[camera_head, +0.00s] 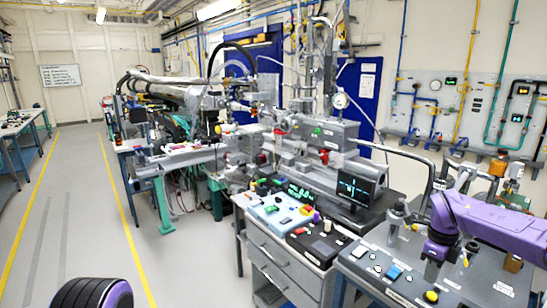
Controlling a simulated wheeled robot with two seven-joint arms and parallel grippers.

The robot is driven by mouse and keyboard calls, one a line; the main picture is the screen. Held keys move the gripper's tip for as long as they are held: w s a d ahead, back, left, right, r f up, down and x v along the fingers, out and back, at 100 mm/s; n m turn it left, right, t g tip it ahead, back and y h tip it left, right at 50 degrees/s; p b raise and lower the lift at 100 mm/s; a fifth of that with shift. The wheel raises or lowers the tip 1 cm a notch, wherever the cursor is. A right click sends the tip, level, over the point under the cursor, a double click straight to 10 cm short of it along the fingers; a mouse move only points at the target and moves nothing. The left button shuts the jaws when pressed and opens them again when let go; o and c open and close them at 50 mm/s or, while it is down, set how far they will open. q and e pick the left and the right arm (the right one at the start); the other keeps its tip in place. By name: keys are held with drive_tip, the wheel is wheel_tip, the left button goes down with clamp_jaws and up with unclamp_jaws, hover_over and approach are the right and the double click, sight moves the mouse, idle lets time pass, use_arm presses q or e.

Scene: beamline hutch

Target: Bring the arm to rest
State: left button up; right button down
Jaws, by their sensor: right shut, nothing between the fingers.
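My right arm (490,215), purple, comes in from the right edge above the dark bench at the lower right. Its wrist bends downward, and my right gripper (433,272) points down over the bench top. The gripper is shut and holds nothing. It looks small here, and I cannot tell its exact height above the bench. My left gripper is not in view. A black and purple rounded part of mine shows at the bottom left.
The bench (365,268) under the gripper carries small labelled items, including a blue block (394,272). Beside it stand a grey drawer cabinet (285,262) with control panels and a small monitor (355,188). Beamline equipment fills the middle. The floor (90,220) at left is clear.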

drive_tip(key=s+a+f+n+t+h+b, duration=0.1)
drive_tip(key=s+a+f+n+h+b, duration=0.3)
drive_tip(key=f, duration=0.9)
drive_tip(key=s+d+f+n+t+h+b, duration=0.15)
drive_tip(key=s+f+n+h, duration=0.5)
drive_tip(key=f, duration=0.75)
use_arm(q)
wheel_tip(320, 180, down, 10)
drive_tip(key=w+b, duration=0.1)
drive_tip(key=b, duration=0.3)
use_arm(e)
drive_tip(key=s+a+f+n+y, duration=0.2)
drive_tip(key=s+a+f+n, duration=0.1)
drive_tip(key=s, duration=0.5)
drive_tip(key=s+a+f+n+t+y, duration=0.1)
drive_tip(key=s+a+f+n+y, duration=0.1)
drive_tip(key=s, duration=0.7)
drive_tip(key=s+a+f+n+y, duration=0.3)
drive_tip(key=s+f+n, duration=0.3)
drive_tip(key=s, duration=0.2)
drive_tip(key=shift+s+a+f, duration=0.2)
drive_tip(key=shift+s+a, duration=0.05)
drive_tip(key=shift+a, duration=0.05)
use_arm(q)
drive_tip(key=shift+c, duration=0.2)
